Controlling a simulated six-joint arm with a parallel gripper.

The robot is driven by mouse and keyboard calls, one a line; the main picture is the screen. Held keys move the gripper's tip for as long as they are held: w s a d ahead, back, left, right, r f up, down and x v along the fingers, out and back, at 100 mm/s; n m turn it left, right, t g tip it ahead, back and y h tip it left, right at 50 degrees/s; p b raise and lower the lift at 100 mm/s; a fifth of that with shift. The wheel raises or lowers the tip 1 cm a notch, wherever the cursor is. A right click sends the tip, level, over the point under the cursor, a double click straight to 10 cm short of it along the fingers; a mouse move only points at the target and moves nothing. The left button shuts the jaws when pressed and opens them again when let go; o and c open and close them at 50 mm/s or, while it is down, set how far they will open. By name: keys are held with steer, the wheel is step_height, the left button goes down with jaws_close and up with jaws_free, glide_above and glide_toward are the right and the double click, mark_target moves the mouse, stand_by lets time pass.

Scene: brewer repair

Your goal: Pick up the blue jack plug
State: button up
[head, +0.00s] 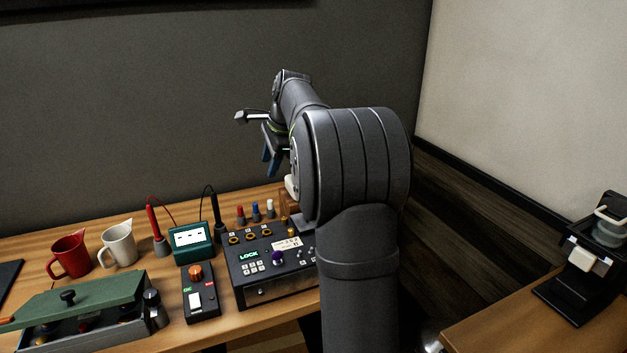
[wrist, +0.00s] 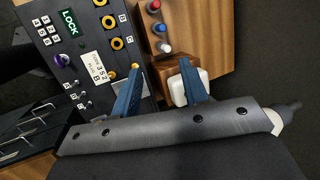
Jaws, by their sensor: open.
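The blue jack plug (head: 255,211) stands upright between a red plug (head: 240,214) and a white plug (head: 269,208), behind the control box. In the wrist view the blue plug (wrist: 160,27) shows from above, beyond my fingertips. My gripper (head: 270,168) hangs well above the table's back part with its blue fingers pointing down. In the wrist view my gripper (wrist: 160,70) is open, and its fingers are apart from the plugs. No plug is between them.
The black control box (head: 262,272) reads LOCK and has several yellow-ringed sockets. A white block on a wooden piece (wrist: 178,90) lies below my fingers in the wrist view. A green meter (head: 192,243) with red and black probes, mugs and a green-lidded case (head: 85,298) stand to the left.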

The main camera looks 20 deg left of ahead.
steer(key=m+g, duration=0.1)
steer(key=m, duration=0.8)
glide_toward(256, 211)
steer(key=x, duration=0.8)
steer(key=shift+w+a+r, duration=0.15)
steer(key=shift+w+a, duration=0.15)
steer(key=shift+w, duration=0.05)
jaws_close()
